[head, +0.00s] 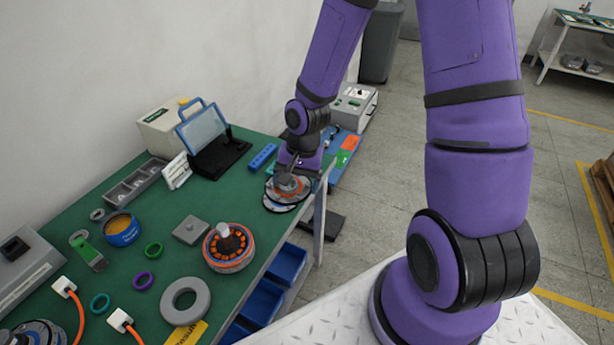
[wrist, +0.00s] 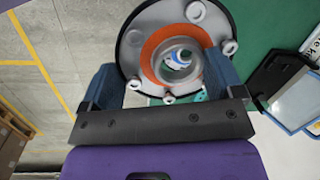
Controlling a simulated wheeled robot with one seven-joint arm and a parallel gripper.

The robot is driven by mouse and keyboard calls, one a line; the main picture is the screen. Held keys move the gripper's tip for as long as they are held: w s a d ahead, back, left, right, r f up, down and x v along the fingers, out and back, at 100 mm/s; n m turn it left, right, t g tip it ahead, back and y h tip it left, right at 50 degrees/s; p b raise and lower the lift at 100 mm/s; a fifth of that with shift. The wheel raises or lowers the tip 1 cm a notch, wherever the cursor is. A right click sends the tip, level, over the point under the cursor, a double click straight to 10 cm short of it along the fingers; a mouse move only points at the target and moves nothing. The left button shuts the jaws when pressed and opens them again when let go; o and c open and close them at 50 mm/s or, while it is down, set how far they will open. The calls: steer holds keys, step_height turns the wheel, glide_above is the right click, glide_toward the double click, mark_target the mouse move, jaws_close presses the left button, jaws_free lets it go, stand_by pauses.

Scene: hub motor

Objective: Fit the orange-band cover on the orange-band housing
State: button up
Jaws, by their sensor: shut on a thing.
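The orange-band cover (wrist: 150,40) is a round grey disc with a dark rim, round bosses and an orange ring around its central hub. My gripper (wrist: 165,82) is shut on it, with a jaw at each side of the hub in the wrist view. In the head view the cover (head: 299,187) is under my gripper (head: 290,181) at the table's right end, partly hidden by it. The orange-band housing (head: 229,262) stands upright on the green table, nearer and to the left, with orange coils and a pale central shaft showing.
Another disc (head: 276,208) lies under or just beside the held cover; any gap is unclear. Blue bins (head: 288,262) sit below the edge.

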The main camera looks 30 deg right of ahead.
glide_above(233, 246)
steer(key=d, duration=0.1)
steer(key=shift+a+f, duration=0.15)
steer(key=shift+f, duration=1.4)
steer(key=shift+f, duration=0.1)
stand_by(0.4)
steer(key=shift+f, duration=1.45)
steer(key=shift+f, duration=0.1)
steer(key=shift+f, duration=1.05)
steer(key=shift+f, duration=0.15)
steer(key=shift+f, duration=0.8)
